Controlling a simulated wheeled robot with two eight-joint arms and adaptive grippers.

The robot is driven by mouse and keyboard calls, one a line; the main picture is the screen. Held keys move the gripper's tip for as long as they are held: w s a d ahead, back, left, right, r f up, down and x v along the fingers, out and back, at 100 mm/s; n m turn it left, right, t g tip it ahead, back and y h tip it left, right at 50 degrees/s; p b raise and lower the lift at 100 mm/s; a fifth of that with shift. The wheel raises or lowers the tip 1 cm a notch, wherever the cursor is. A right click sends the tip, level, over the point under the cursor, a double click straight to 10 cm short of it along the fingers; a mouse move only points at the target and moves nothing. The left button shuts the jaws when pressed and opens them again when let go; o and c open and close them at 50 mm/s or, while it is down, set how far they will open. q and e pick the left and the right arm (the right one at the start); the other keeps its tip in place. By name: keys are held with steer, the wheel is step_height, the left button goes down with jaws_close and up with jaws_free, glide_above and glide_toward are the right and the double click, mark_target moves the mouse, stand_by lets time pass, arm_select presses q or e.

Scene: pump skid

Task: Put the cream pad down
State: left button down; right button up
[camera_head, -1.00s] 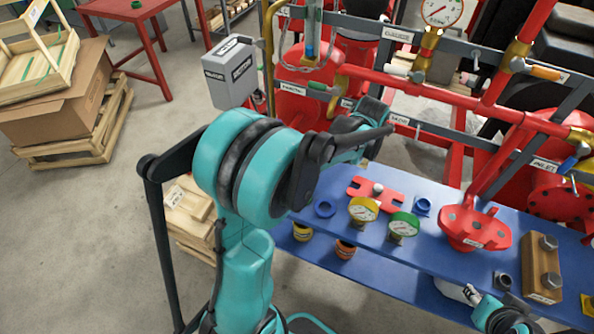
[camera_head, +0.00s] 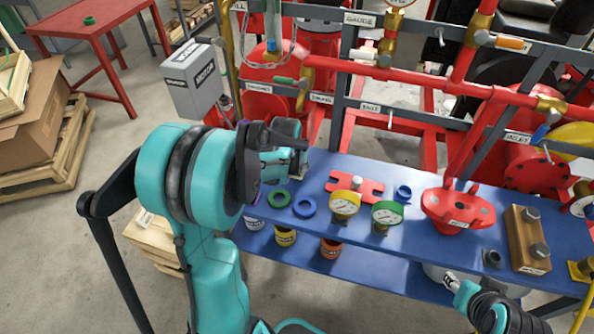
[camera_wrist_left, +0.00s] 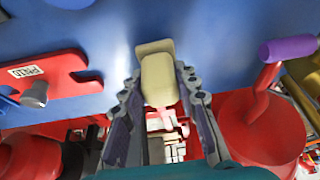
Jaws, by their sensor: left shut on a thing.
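The cream pad (camera_wrist_left: 159,78) is held between the fingers of my left gripper (camera_wrist_left: 156,100) in the left wrist view. The blue table top (camera_wrist_left: 215,35) lies beyond it; I cannot tell whether the pad touches it. In the head view my left gripper (camera_head: 301,166) is at the table's far left corner, with the pad small and mostly hidden by the gripper and arm. My right gripper (camera_head: 453,283) is low at the table's front edge on the right, away from the pad. Its fingers are too small to read.
On the blue table (camera_head: 330,222) are green (camera_head: 279,197) and blue (camera_head: 304,206) rings, a notched red plate (camera_head: 341,188), yellow (camera_head: 345,204) and green (camera_head: 387,214) gauges, a red flange part (camera_head: 458,210) and a wooden block (camera_head: 527,240). Red pipes (camera_head: 430,85) stand behind.

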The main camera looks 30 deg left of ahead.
arm_select(q)
step_height(320, 180, down, 2)
steer(key=shift+r, duration=0.1)
arm_select(e)
steer(key=shift+f, duration=0.45)
steer(key=shift+f, duration=0.1)
arm_select(q)
steer(key=c, duration=1.1)
jaws_free()
steer(key=shift+c, duration=0.2)
